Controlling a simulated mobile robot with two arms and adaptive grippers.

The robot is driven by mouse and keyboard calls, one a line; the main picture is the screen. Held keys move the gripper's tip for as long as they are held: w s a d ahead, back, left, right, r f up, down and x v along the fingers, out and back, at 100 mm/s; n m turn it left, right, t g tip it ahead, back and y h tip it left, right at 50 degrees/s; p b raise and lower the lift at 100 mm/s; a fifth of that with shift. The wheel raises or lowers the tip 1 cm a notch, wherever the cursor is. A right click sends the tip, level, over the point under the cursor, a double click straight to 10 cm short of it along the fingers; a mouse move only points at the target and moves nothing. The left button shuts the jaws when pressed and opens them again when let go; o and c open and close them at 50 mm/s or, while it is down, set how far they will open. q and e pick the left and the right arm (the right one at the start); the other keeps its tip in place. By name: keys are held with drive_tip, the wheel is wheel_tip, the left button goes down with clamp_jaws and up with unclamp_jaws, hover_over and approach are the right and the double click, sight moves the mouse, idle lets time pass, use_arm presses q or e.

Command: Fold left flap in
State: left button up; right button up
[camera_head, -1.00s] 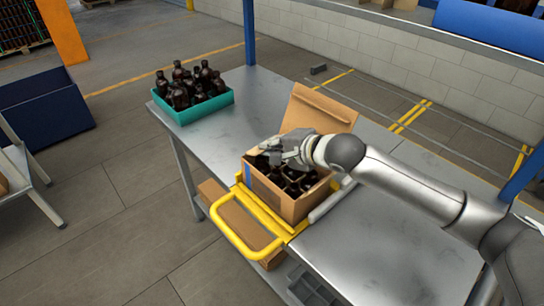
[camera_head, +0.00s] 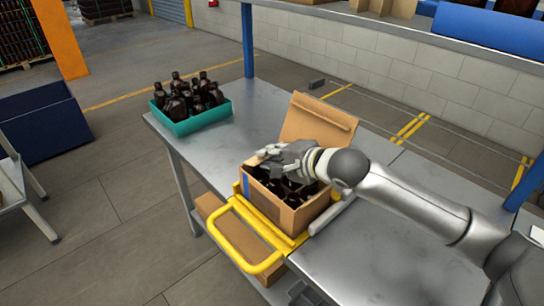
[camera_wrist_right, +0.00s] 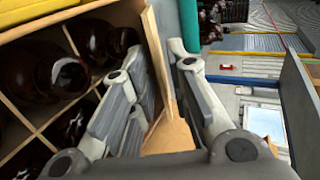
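An open cardboard box (camera_head: 290,215) holds amber bottles (camera_wrist_right: 60,75) between cardboard dividers. Its large back flap (camera_head: 318,120) stands up and leans back. My right gripper (camera_head: 268,156) is over the far left part of the box, and its hand hides part of the opening. In the right wrist view the gripper (camera_wrist_right: 158,62) has its fingers apart. One finger is over the inside of the box and the other is outside. The box's cardboard edge (camera_wrist_right: 155,50) shows between them, and I cannot tell whether either finger touches it. The left gripper is out of view.
The box sits in a yellow frame (camera_head: 258,228) at the metal table's (camera_head: 225,150) front edge. A teal crate (camera_head: 205,121) of bottles stands at the table's far left. A blue post (camera_head: 248,40) rises behind. The table between crate and box is bare.

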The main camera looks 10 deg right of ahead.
drive_tip(key=shift+o, duration=0.2)
drive_tip(key=v, duration=0.8)
drive_tip(key=shift+c, duration=0.4)
